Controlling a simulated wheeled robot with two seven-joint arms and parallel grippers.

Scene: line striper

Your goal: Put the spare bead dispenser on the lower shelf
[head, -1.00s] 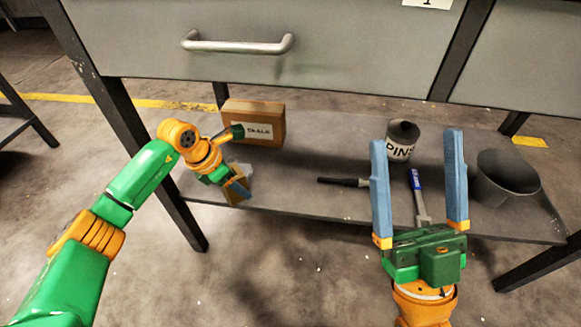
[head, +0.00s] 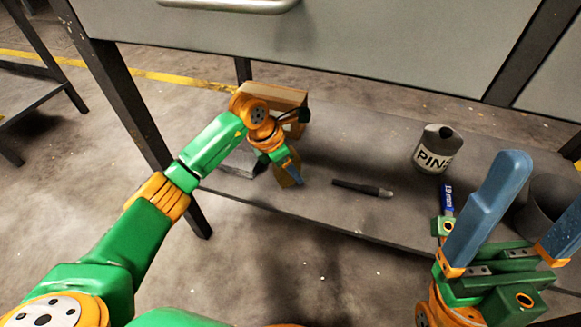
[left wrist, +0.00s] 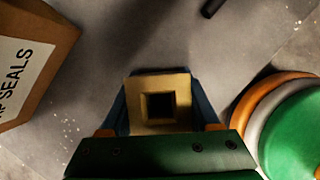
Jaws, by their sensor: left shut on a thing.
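My left gripper (head: 290,175) is over the front part of the lower shelf (head: 330,215). It is shut on a tan, square-ended piece with a square hole, which I take to be the bead dispenser (left wrist: 175,84). The dispenser shows between the fingers in the left wrist view; in the head view it is mostly hidden by the gripper. I cannot tell whether it touches the shelf. My right gripper (head: 548,188) is open and empty in front of the shelf's right part.
A cardboard box (head: 275,95), lettered SEALS in the left wrist view (left wrist: 30,65), stands behind my left gripper. A black marker-like tool (head: 361,188), a PINS can (head: 436,148), a blue-handled tool (head: 446,195) and a dark bucket (head: 545,205) are to the right. A drawer front hangs above.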

